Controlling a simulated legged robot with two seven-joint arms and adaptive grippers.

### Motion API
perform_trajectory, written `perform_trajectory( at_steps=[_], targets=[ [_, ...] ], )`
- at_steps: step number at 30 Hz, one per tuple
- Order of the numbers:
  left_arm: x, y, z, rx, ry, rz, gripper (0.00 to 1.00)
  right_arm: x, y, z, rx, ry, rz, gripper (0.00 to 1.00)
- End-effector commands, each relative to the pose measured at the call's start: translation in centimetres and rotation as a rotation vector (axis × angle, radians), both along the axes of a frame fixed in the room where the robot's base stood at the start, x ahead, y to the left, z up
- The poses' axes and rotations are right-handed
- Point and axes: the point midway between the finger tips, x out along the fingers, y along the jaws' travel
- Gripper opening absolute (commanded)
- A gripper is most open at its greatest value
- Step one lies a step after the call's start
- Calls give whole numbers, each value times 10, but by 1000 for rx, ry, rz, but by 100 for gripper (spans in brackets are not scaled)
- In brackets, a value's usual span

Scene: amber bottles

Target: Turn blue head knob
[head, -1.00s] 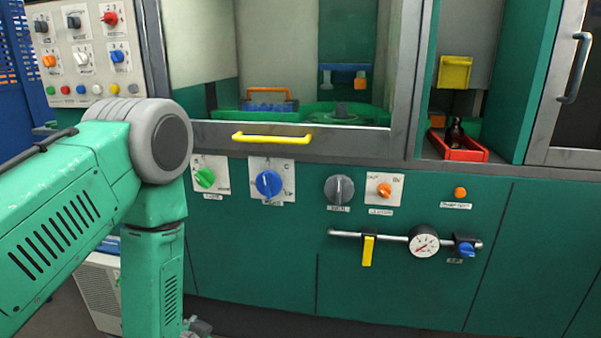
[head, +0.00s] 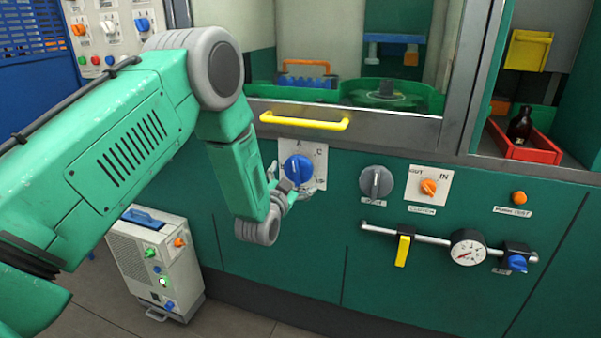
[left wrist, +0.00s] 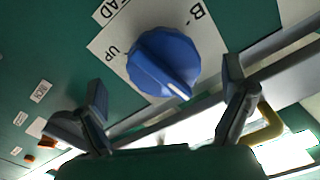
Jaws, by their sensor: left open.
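The blue head knob (head: 298,169) is on a white plate (head: 318,153) on the green machine front. In the left wrist view the knob (left wrist: 163,62) is large, with a white pointer mark toward the lower right and the letters UP and B beside it. My left gripper (head: 296,192) is right in front of the knob's lower part in the head view. In the left wrist view its open fingers (left wrist: 165,80) stand on either side of the knob, with gaps; I see no contact. My right gripper is not in view.
A yellow handle (head: 305,121) runs just above the knob. A grey knob (head: 376,182) and an orange knob (head: 428,187) are to its right. A pipe with a yellow lever (head: 402,250) and a gauge (head: 467,247) is lower right. A pale cart (head: 155,262) stands on the floor.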

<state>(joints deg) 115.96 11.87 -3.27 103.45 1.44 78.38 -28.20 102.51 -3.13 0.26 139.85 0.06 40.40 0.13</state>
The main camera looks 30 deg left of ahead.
Motion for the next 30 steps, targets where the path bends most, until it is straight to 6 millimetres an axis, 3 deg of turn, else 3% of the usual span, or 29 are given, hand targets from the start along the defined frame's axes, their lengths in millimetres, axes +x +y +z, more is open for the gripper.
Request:
perform_trajectory(
  at_steps=[3,9,20,24,30],
  targets=[
    [20,6,0,0,-2,1,92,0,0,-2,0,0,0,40],
    [40,10,-1,0,1,0,92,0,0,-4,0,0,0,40],
    [45,10,0,0,1,0,92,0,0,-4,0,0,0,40],
    [45,11,0,0,1,0,45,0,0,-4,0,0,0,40],
    [45,10,-1,-4,2,-1,45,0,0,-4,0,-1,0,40]
  ],
)
